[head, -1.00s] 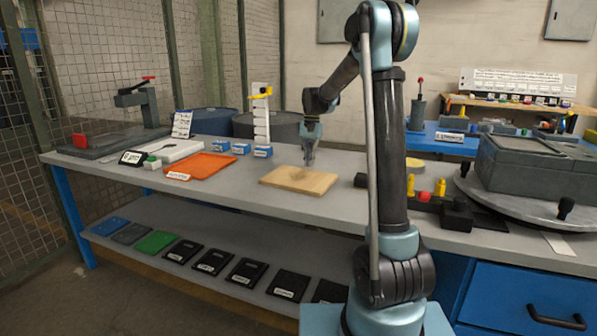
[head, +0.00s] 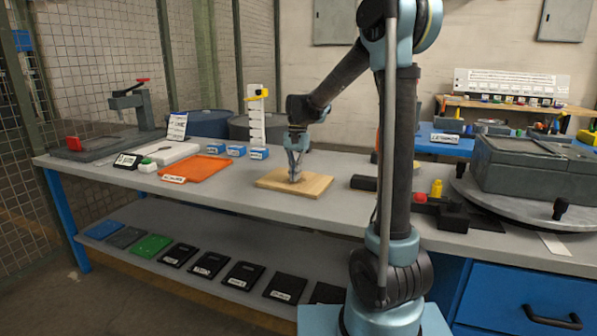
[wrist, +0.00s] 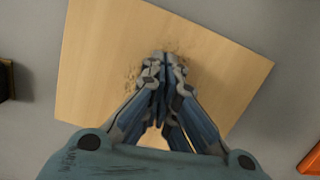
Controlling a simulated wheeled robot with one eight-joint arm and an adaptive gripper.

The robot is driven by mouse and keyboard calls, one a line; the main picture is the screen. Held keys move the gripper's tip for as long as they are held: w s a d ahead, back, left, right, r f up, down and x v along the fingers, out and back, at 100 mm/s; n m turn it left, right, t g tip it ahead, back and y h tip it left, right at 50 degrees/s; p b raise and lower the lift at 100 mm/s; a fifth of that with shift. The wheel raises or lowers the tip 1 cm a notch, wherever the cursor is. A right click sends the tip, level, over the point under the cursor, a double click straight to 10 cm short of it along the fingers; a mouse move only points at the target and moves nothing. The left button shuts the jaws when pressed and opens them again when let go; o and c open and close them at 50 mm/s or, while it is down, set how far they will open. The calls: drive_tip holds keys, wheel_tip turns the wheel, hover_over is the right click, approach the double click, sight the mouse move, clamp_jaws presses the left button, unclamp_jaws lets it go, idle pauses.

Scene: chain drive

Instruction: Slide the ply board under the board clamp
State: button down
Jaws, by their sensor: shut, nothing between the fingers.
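The ply board (head: 312,187) is a light wooden rectangle lying flat on the grey bench, and it fills much of the wrist view (wrist: 95,70). My gripper (head: 295,178) points down at the middle of the board, its fingers shut with nothing between them. In the wrist view the closed fingertips (wrist: 158,62) are over a rough patch on the board; I cannot tell whether they touch it. What looks like the board clamp (head: 130,97), a dark frame with a red handle, stands on a dark base (head: 100,147) at the bench's far left end.
Between board and clamp lie an orange tray (head: 200,168), a white slab (head: 172,153) and small blue boxes (head: 258,153). A white post with a yellow slider (head: 256,115) stands behind. A black block (head: 364,183) sits right of the board. The bench in front is clear.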

drive_tip(key=shift+w+f, duration=0.15)
drive_tip(key=shift+f, duration=0.35)
drive_tip(key=shift+s, duration=0.25)
drive_tip(key=w+d, duration=0.2)
drive_tip(key=w, duration=0.5)
drive_tip(key=w+d, duration=0.2)
drive_tip(key=w, duration=0.4)
drive_tip(key=w+d, duration=0.2)
drive_tip(key=w, duration=0.5)
drive_tip(key=shift+w+d, duration=0.25)
drive_tip(key=shift+w, duration=0.05)
